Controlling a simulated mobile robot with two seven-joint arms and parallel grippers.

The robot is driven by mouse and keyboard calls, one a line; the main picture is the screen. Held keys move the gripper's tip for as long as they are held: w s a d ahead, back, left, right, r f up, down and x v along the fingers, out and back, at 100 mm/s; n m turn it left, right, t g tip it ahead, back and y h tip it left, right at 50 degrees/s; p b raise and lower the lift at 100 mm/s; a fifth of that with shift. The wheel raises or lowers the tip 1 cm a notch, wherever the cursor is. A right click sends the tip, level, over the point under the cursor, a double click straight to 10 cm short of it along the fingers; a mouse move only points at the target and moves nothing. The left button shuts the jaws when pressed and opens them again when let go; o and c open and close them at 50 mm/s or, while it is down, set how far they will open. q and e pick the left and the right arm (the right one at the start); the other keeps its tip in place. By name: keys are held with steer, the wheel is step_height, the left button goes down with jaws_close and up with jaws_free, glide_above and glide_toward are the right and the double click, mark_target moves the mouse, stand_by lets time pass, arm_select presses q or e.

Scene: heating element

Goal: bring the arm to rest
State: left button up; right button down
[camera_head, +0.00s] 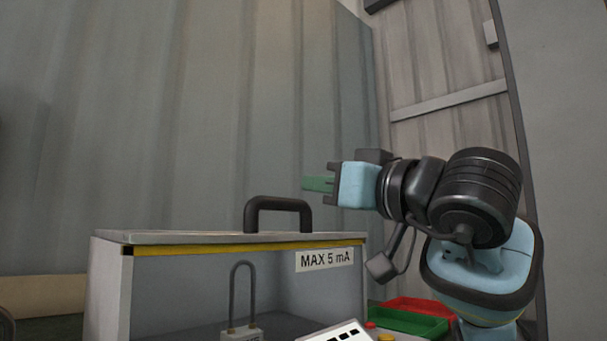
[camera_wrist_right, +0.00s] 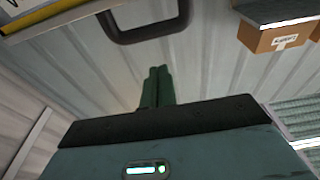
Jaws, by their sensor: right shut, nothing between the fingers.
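My right gripper (camera_head: 318,184) is raised in the head view, above and to the right of the box's black handle, pointing left. Its green fingers are together and empty. In the right wrist view the closed fingers (camera_wrist_right: 158,88) stand side by side, with nothing between them. The black handle (camera_head: 278,203) is on top of the box and also shows at the top of the right wrist view (camera_wrist_right: 148,34), apart from the fingers. My left gripper is not in either view.
A grey box (camera_head: 112,290) with a yellow-edged top and a "MAX 5 mA" label (camera_head: 325,259) stands below the gripper, with a padlock (camera_head: 242,332) inside. Green (camera_head: 410,323) and red (camera_head: 425,305) trays lie at right. A cardboard box (camera_wrist_right: 272,40) shows in the wrist view.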

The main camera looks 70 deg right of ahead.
steer(key=shift+s+a+f, duration=0.3)
steer(key=shift+s+f, duration=0.05)
steer(key=shift+s, duration=0.25)
steer(key=shift+s+a+f, duration=0.35)
steer(key=shift+s, duration=0.25)
steer(key=shift+s+a+f, duration=0.3)
steer(key=shift+s+f, duration=0.05)
steer(key=shift+s, duration=0.25)
